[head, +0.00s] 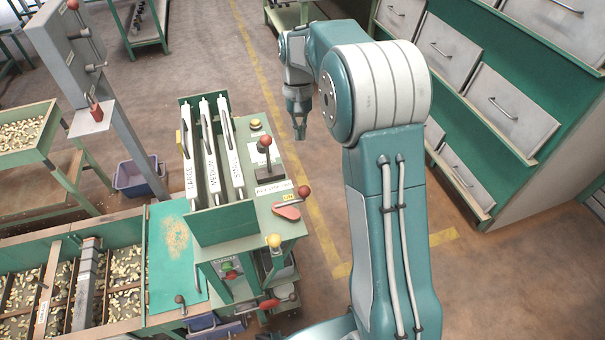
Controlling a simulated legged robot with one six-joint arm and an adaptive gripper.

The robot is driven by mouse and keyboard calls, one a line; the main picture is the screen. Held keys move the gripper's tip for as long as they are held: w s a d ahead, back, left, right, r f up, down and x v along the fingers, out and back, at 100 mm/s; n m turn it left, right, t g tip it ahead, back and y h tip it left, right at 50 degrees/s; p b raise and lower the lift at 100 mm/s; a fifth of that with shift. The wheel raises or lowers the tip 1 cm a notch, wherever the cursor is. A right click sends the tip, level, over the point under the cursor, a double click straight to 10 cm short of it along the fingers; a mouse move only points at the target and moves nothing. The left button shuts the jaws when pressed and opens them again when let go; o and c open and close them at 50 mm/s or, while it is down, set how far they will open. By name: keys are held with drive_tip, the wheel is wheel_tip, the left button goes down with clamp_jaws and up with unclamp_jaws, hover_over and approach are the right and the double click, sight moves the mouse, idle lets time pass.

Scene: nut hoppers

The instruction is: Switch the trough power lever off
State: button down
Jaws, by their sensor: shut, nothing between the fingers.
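Several knobbed levers show in the head view, and I cannot tell which is the trough power lever. One red-knobbed lever (265,143) stands upright on a dark base on the green console. A small knobbed lever (180,300) is beside the trough (100,338). A grey post (70,50) at the upper left carries red knobs. My gripper (300,135) points down, shut and empty, to the right of the console's far end and apart from all levers.
The green console (225,225) holds upright plates labelled LARGE, MEDIUM and SMALL. A yellow-knobbed lever (273,241) is at its near edge. A blue bin (137,177) sits behind the trough. A green drawer cabinet (500,95) stands at right. Floor between cabinet and console is clear.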

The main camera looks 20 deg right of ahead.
approach(293, 203)
drive_tip(key=w+d+f, duration=0.4)
drive_tip(key=w, duration=0.1)
drive_tip(key=shift+s+a+f, duration=0.1)
drive_tip(key=shift+s+a, duration=0.15)
drive_tip(key=shift+s, duration=0.8)
drive_tip(key=shift+s+a+f, duration=0.1)
drive_tip(key=shift+s+a, duration=0.1)
drive_tip(key=shift+s, duration=0.85)
